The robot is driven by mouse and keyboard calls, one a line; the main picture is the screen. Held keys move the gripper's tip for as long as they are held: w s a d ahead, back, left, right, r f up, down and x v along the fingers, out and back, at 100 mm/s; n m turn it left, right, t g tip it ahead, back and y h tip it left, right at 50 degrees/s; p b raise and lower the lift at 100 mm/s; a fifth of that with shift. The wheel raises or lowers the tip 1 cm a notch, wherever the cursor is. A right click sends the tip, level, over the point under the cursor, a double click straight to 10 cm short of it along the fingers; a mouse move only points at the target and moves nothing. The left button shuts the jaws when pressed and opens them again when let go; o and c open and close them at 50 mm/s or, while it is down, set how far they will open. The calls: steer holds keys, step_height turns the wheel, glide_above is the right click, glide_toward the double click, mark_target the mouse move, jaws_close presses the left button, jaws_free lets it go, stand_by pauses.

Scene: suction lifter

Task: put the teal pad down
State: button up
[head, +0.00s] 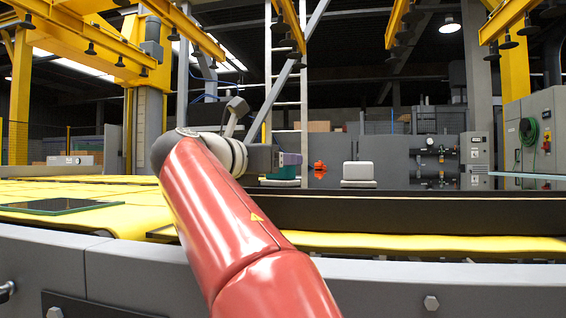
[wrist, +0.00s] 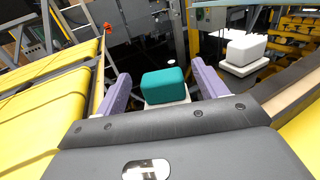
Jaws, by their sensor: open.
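The teal pad (wrist: 163,83) is a rounded block resting on a pale base (wrist: 166,103) in the wrist view. My gripper (wrist: 160,70) has its two purple fingers spread, one on each side of the pad, with a visible gap on both sides. In the head view the teal pad (head: 283,172) shows small, just beneath and beside my gripper (head: 298,158), partly hidden by it. The underside of the pad is hidden.
A white pad on a similar base (head: 358,171) stands to the right; it also shows in the wrist view (wrist: 246,48). A long dark rail (head: 420,212) runs in front. Yellow surfaces (head: 130,215) and a dark flat panel (head: 58,206) lie left.

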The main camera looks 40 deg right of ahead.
steer(key=v, duration=0.8)
